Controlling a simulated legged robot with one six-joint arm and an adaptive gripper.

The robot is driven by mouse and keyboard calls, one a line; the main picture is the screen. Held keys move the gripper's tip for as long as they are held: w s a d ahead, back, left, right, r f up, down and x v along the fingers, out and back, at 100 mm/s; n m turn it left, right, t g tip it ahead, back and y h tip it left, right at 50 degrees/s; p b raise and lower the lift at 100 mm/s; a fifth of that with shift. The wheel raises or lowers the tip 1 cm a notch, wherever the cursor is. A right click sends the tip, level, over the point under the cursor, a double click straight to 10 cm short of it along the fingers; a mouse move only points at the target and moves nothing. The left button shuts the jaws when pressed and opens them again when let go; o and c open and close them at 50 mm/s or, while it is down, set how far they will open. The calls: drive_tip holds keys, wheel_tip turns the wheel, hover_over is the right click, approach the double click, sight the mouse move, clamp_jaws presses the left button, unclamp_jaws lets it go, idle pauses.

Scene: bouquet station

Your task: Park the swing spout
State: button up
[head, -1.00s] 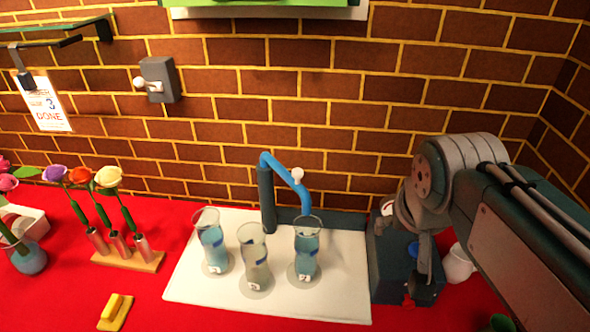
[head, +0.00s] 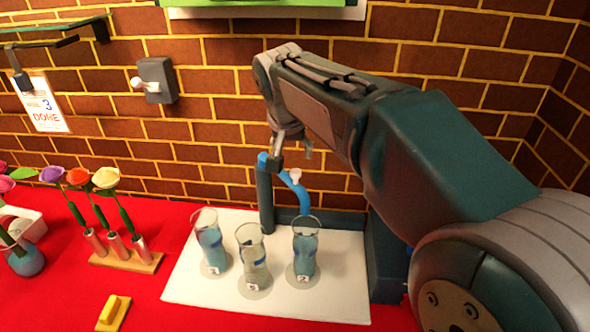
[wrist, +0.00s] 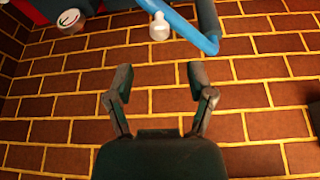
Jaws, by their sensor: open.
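The swing spout (head: 299,194) is a blue bent tube on a dark upright post (head: 265,200) at the back of the white mat. It points to the right and forward, with its end over the vase marked 2 (head: 305,252). A small white knob (head: 295,175) sits on the spout. In the wrist view the spout (wrist: 190,25) and its white knob (wrist: 159,27) lie at the top, beyond the fingertips. My gripper (head: 291,160) is open and empty, close to the spout's top bend in the head view. In the wrist view its fingers (wrist: 158,78) are spread with only wall between them.
Two more glass vases (head: 210,243) (head: 253,257) stand on the white mat (head: 190,290). A wooden rack (head: 125,260) with several flowers is at left, near a yellow block (head: 113,312). A wall switch (head: 155,82) and a DONE card (head: 43,105) are at upper left.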

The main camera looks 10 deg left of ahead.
sight(296, 171)
drive_tip(key=x, duration=0.8)
clamp_jaws()
